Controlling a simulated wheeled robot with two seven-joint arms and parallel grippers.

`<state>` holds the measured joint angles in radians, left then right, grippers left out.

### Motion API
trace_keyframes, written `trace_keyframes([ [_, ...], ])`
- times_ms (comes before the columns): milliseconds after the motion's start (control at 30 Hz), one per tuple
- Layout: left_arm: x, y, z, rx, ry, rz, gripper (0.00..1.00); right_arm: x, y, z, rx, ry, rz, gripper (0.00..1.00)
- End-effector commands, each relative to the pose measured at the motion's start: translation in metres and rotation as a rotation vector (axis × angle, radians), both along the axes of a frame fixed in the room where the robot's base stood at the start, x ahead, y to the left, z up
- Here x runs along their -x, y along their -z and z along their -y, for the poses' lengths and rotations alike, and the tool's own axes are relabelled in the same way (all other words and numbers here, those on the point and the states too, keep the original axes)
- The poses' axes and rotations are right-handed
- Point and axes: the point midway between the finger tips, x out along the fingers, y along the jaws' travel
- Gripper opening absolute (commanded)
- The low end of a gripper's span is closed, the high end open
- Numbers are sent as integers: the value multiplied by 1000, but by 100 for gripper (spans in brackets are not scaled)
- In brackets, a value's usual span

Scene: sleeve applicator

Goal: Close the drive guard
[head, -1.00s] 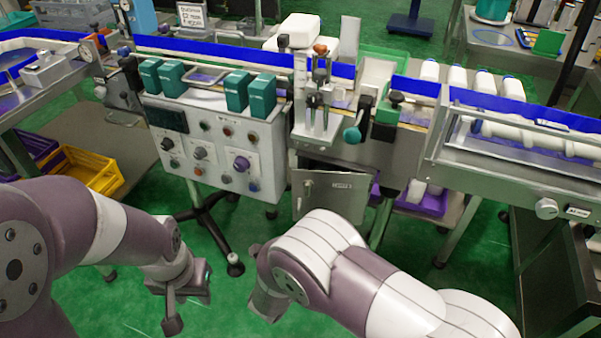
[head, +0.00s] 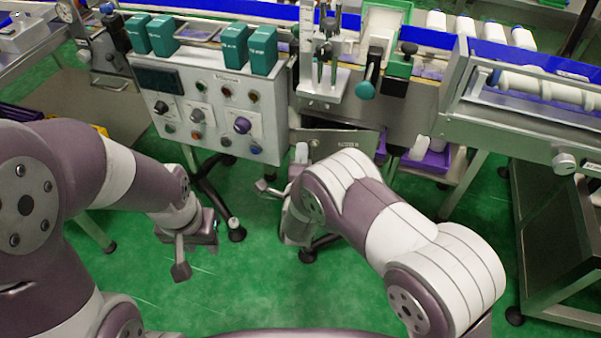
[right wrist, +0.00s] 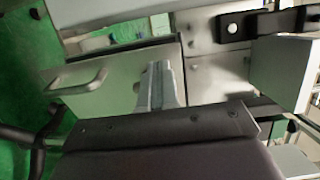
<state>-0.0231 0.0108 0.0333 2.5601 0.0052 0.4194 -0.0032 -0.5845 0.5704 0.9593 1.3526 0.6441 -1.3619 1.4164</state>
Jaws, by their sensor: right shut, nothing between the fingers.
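The drive guard (head: 337,142) is a grey metal panel with a small dark label, below the conveyor in the head view. It stands out at an angle from the machine, and my right arm covers its lower part. In the right wrist view a pale panel that looks like the guard (right wrist: 115,72) has a bar handle at its left. My right gripper (head: 301,153) is shut and empty, near the guard's left part; its fingers (right wrist: 156,85) appear in front of the panel. Contact cannot be told. My left gripper (head: 213,226) is low at the left, away from the guard; its fingers are unclear.
A control box (head: 205,105) with knobs and buttons stands left of the guard. A purple crate (head: 432,161) is to its right. The conveyor (head: 430,68) runs above. Open green floor (head: 270,290) lies in front.

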Motion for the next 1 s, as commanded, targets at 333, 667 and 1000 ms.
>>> trace_keyframes([
  [333, 0, 6, 0, 0, 0, 0, 37, -24, 0, 1, 0, 0, -1, 0],
  [667, 0, 18, 0, 0, 0, 0, 37, -32, 4, 0, -1, 34, 6, 0],
  [1000, 0, 60, 0, 0, 0, 0, 37, -83, 2, 3, -1, 203, 0, 0],
])
